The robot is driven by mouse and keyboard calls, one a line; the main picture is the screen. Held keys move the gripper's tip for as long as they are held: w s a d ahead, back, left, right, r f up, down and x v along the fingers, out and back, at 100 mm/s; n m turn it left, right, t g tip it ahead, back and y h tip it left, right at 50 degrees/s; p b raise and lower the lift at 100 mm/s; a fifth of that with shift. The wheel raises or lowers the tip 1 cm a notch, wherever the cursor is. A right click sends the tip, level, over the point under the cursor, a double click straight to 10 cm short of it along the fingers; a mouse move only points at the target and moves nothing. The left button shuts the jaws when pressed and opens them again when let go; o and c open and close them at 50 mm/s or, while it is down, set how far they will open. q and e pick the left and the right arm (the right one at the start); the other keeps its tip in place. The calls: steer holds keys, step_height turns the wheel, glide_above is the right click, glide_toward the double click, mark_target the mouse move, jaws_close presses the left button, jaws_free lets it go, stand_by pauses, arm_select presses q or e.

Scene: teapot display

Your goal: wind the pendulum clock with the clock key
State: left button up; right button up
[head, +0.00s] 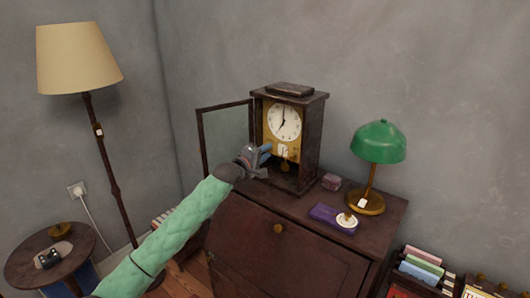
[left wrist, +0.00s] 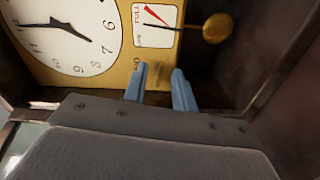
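The dark wooden pendulum clock (head: 308,130) stands on the cabinet with its glass door (head: 226,140) swung open to the left. Its white dial (head: 285,122) reads about seven. In the left wrist view, the dial (left wrist: 62,38) lies beside a small gauge (left wrist: 157,22) marked FULL with a red area, and a round brass pendulum bob (left wrist: 216,28). My left gripper (head: 267,150) is at the lower clock front. Its blue fingertips (left wrist: 158,75) are slightly apart, close to the gold plate. I cannot make out the clock key between them. My right gripper is out of view.
A green lamp (head: 379,141), a small purplish box (head: 331,182) and a flat purple case (head: 325,215) with a white round piece (head: 347,221) stand on the cabinet (head: 285,245) right of the clock. A floor lamp (head: 78,58) and round side table (head: 22,268) are at left.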

arm_select(q)
jaws_close()
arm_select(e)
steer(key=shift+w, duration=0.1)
arm_select(q)
steer(key=shift+f+m, duration=0.1)
steer(key=shift+m, duration=0.2)
steer(key=shift+f+m+b, duration=0.1)
steer(key=shift+m+b, duration=0.4)
steer(key=shift+m, duration=0.3)
steer(key=shift+m+b, duration=0.5)
steer(key=shift+m, duration=1.3)
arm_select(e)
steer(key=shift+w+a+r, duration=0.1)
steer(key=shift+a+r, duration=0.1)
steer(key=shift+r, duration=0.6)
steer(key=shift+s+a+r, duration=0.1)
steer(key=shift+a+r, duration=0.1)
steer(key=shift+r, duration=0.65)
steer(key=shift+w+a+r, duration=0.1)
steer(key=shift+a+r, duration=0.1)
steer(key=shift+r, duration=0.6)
